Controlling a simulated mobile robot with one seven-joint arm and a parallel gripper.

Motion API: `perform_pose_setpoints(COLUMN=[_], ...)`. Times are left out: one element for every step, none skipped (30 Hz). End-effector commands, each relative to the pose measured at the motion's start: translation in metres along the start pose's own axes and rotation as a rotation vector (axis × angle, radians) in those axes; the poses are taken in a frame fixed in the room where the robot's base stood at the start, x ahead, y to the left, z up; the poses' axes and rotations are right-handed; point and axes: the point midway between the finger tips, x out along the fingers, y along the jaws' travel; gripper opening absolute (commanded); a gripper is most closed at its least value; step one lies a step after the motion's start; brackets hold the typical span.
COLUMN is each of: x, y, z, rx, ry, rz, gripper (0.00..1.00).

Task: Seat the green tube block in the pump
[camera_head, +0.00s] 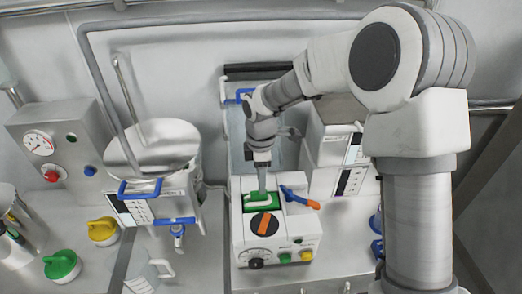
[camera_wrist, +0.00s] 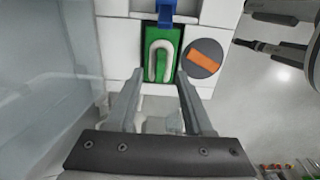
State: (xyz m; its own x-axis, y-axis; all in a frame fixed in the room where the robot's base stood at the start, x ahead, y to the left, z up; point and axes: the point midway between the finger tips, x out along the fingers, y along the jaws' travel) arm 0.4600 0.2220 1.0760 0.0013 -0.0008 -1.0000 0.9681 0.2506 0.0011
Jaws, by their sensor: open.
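The green tube block (camera_head: 257,208) has a pale looped tube on its face. It sits in the recess of the white pump (camera_head: 243,249), behind the dial with an orange bar (camera_head: 264,224). I cannot tell whether it is fully down. The wrist view shows the block (camera_wrist: 151,73) between white pump walls, with the dial (camera_wrist: 205,57) to its right. My gripper (camera_head: 262,188) points down over the block. In the wrist view my gripper (camera_wrist: 159,78) is open, one finger toward each side of the block, with no visible grip on it.
A blue lever with an orange end (camera_head: 300,197) stands beside the block on the pump. A steel vessel (camera_head: 155,150) is to the left. Yellow (camera_head: 103,231) and green (camera_head: 62,266) capped items are on the left bench. White units (camera_head: 330,150) stand behind right.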

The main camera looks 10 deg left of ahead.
Motion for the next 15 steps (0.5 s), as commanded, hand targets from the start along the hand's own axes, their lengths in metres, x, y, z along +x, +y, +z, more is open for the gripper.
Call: perform_pose_setpoints(x=[-0.014,-0.022,-0.032,-0.040,-0.047,-0.057,-0.064,-0.071,-0.080,-0.086,-0.092,-0.098,-0.103,-0.107,-0.112], y=[0.001,0.001,0.001,0.001,0.001,0.001,0.001,0.001,0.001,0.001,0.001,0.000,0.000,0.000,0.000], z=[0.000,0.000,0.000,0.000,0.000,0.000,0.000,0.000,0.000,0.000,0.000,0.000,0.000,0.000,0.000], rx=[0.001,0.001,0.001,0.001,0.001,0.001,0.001,0.001,0.001,0.000,0.000,-0.001,-0.001,0.000,0.000], ry=[0.000,0.000,0.001,0.001,0.000,0.000,0.000,0.001,0.001,0.001,0.001,0.000,0.000,0.000,0.000], rz=[0.006,0.005,0.006,0.006,0.005,0.005,0.006,0.005,0.004,0.004,0.004,0.003,0.003,0.002,0.002], gripper=[0.52,0.52,0.52,0.52,0.52,0.52,0.52,0.52,0.52,0.52,0.52,0.52,0.52,0.52,0.52])
